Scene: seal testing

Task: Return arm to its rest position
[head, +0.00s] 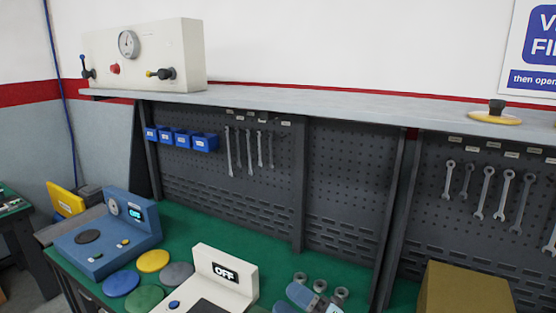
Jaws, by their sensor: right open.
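My left gripper is not in view.
Coloured discs (153,261) and a blue device (110,235) lie farther left. A brown box (465,290) is at right. A pegboard with wrenches (250,150) and a shelf (330,102) stand behind.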

